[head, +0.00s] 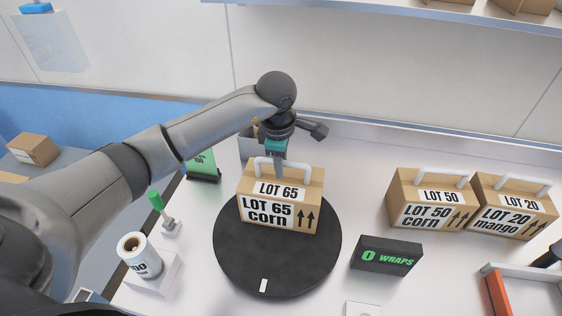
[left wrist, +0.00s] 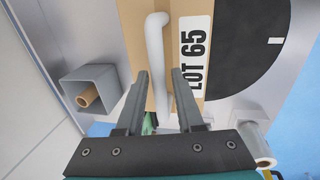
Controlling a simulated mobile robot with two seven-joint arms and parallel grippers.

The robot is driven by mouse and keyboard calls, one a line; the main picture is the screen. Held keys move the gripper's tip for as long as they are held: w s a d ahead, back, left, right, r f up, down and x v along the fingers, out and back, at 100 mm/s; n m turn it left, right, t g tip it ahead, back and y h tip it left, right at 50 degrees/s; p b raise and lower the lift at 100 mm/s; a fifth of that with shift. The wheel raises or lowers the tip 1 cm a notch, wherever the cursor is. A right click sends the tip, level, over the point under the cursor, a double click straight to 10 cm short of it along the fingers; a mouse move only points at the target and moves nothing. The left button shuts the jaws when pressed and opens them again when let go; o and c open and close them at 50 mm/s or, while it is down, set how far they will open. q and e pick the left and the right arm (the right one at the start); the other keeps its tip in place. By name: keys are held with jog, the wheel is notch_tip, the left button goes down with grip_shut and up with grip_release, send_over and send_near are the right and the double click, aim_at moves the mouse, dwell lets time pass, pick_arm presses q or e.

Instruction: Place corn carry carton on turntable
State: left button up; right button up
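A brown carton labelled LOT 65 corn (head: 279,212) sits upright on the black round turntable (head: 265,275), toward its far side. Its white handle (head: 304,166) stands on top. My left gripper (head: 281,172) is over the carton from above, at the handle. In the left wrist view the two fingers (left wrist: 160,100) are apart, with the white handle (left wrist: 157,60) running between them and gaps on both sides. The carton's LOT 65 label (left wrist: 195,55) and part of the turntable (left wrist: 245,45) show there too. My right gripper does not show.
Cartons LOT 50 corn (head: 431,202) and LOT 20 mango (head: 511,207) stand at the right. A black 0 WRAPS box (head: 386,256) is right of the turntable. A label roll (head: 139,257) and green-topped tool (head: 157,203) are left. A green display (head: 202,165) stands behind.

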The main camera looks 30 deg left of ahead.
pick_arm(q)
jog(key=shift+o, duration=0.7)
jog(key=shift+r, duration=0.1)
notch_tip(320, 180, up, 12)
jog(key=s+b, duration=0.1)
jog(key=s, duration=0.1)
jog(key=shift+s+d, duration=0.15)
jog(key=shift+d, duration=0.15)
